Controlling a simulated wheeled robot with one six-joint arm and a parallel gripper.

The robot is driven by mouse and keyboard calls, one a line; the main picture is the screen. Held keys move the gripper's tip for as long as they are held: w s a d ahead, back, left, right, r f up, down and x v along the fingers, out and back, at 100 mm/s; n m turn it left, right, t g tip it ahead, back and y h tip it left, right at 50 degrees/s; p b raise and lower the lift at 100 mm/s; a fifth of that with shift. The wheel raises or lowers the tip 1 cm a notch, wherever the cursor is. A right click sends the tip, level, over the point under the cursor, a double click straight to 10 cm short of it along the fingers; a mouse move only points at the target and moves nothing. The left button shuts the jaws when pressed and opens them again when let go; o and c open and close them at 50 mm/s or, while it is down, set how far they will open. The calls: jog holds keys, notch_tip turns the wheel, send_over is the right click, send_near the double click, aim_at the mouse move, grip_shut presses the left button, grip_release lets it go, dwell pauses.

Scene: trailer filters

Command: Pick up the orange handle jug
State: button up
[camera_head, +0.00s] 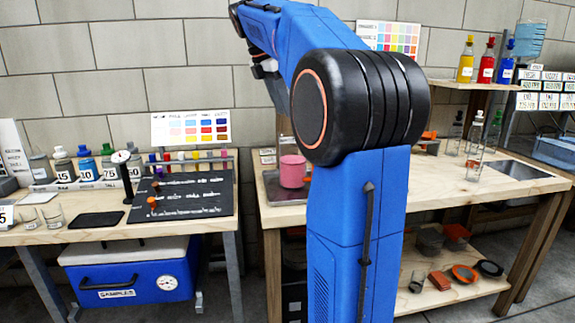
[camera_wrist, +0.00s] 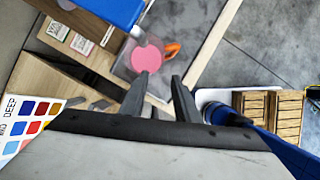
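A jug with pink contents stands on the right-hand bench, just left of my blue arm in the head view; its pink body (camera_head: 293,171) shows there. An orange bit shows at its right edge, mostly hidden by my arm. In the wrist view I look down on the jug's round pink contents (camera_wrist: 147,60), with the orange handle (camera_wrist: 171,50) on its right side. My gripper (camera_wrist: 161,79) is open, its two dark fingers apart with nothing between them. The fingertips appear just below the jug in that view, apart from the handle; the height gap is hard to judge.
The jug stands on a dark plate (camera_head: 271,190) on the wooden bench (camera_head: 450,188). Glassware (camera_head: 473,140) stands further right. Small label cards (camera_wrist: 82,44) lie near the jug. A colour chart (camera_wrist: 27,122) is at the wrist view's left, wooden crates (camera_wrist: 268,115) at its right.

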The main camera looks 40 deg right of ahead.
jog(key=x, duration=1.1)
jog(key=shift+a, duration=0.1)
send_over(300, 170)
jog(key=shift+w+f, duration=0.2)
jog(key=shift+f, duration=2.5)
grip_shut()
